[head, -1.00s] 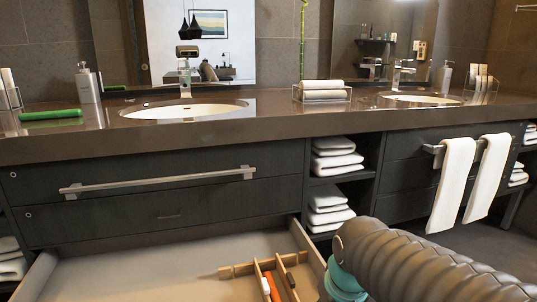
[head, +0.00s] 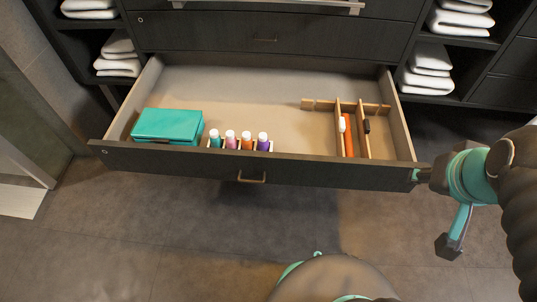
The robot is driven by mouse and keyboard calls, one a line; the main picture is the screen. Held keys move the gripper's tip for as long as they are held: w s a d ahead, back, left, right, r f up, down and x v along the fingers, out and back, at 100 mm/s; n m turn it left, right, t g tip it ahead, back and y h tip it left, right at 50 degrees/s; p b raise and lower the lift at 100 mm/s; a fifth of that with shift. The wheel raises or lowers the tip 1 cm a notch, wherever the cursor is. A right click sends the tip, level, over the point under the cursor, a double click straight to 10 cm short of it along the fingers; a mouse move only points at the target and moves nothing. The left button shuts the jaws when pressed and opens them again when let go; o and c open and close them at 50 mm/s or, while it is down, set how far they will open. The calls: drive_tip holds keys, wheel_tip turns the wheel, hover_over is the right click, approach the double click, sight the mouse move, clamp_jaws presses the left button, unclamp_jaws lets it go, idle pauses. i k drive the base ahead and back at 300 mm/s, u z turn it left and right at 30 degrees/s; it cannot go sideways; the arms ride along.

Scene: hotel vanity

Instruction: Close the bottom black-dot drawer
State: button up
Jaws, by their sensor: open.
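The bottom drawer (head: 310,172) is pulled well out, its dark front facing me, with a small bronze handle (head: 252,178) in the middle. A small round mark (head: 104,151) sits at the front's left end; its colour is too small to tell. My gripper (head: 432,212) is at the right end of the drawer front. Its fingers are spread wide with nothing between them. One fingertip is right beside the front's right corner; I cannot tell if they touch. The other finger hangs lower, in front of the floor.
Inside the drawer are a teal box (head: 167,125), several small capped bottles (head: 247,142) and a wooden divider (head: 385,110) with an orange item (head: 348,137). A closed drawer (head: 210,33) is above. Towel shelves (head: 430,62) flank it. The floor (head: 170,225) in front is clear.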

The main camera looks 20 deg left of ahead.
sight(290, 100)
drive_tip(key=k, duration=0.65)
drive_tip(key=u, duration=1)
drive_tip(key=i, duration=0.5)
drive_tip(key=k, duration=0.5)
drive_tip(key=z, duration=0.65)
drive_tip(key=i, duration=0.8)
drive_tip(key=u, duration=0.85)
